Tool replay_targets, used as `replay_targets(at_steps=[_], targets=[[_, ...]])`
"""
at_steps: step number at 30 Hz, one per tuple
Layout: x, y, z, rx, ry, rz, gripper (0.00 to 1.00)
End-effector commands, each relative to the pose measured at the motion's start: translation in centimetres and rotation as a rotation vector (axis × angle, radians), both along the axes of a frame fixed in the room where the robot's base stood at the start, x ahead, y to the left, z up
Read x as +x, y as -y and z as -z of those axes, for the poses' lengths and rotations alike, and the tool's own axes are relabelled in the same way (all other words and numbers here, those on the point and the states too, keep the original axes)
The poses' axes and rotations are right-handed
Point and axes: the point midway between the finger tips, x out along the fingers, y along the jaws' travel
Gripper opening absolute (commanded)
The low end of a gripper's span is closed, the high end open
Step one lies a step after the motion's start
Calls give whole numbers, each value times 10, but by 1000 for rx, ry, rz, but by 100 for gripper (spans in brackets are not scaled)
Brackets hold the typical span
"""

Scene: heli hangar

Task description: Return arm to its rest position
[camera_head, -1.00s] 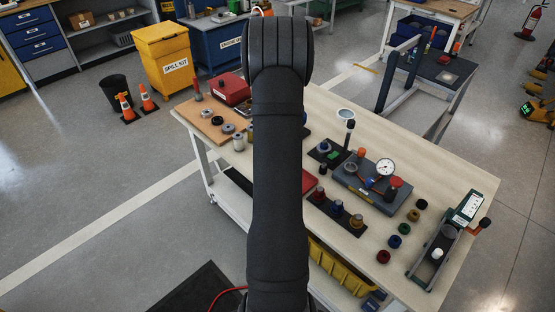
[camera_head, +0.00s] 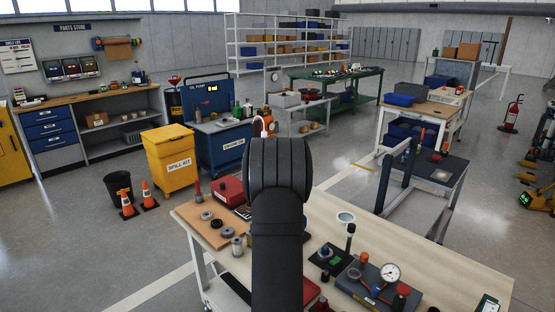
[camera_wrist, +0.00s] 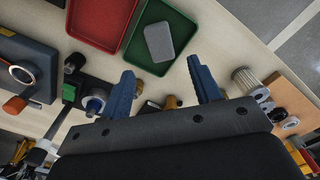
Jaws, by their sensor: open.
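My gripper (camera_wrist: 163,85) shows in the wrist view with two blue fingers spread apart and nothing between them. It is over the workbench (camera_head: 440,260), with small fittings on the bench close behind the fingers. In the wrist view a green tray (camera_wrist: 139,48) holding a grey block (camera_wrist: 159,41) lies beyond the fingertips, beside a red tray (camera_wrist: 98,20). In the head view my dark upper arm rises in the middle and hides the gripper and part of the bench.
On the bench a gauge (camera_head: 389,273) stands at the right and a red box (camera_head: 228,191) at the left. A yellow spill bin (camera_head: 171,163) and traffic cones (camera_head: 127,204) stand left of it. A dark side table (camera_head: 440,173) stands behind right. Open floor lies between.

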Motion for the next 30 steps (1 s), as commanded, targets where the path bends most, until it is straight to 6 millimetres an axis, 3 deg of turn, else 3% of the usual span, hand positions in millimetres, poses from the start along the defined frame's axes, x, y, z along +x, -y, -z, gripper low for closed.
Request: replay_targets(at_steps=[14,21,30], targets=[[-1,0,96,0,-2,0,57],[0,0,62,0,2,0,57],[0,0,55,0,0,0,57]])
